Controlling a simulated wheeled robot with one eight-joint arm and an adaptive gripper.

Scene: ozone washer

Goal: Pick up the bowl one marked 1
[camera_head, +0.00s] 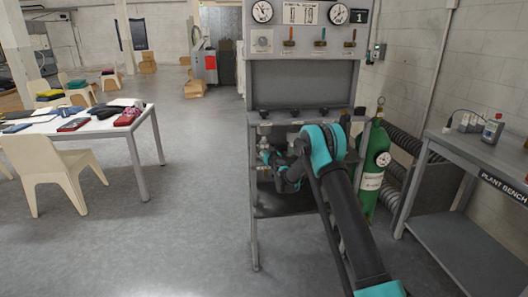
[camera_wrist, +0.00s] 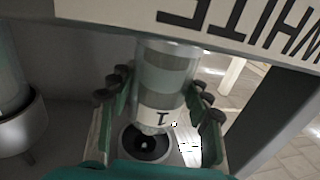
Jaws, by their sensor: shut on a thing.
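Bowl one (camera_wrist: 168,68) is a clear, greyish cylinder with a pale band marked 1, seen in the wrist view. Its upper end meets the underside of a panel with large dark letters. My gripper (camera_wrist: 158,98) is shut on it, with one green-backed finger on each side. A dark round part (camera_wrist: 150,145) shows at the bowl's near end. In the head view my gripper (camera_head: 268,160) reaches under the panel of the grey stand; the bowl cannot be made out there.
Another clear cylinder with a metal collar (camera_wrist: 22,130) hangs at the left in the wrist view. The grey stand (camera_head: 303,75) carries gauges and valves.

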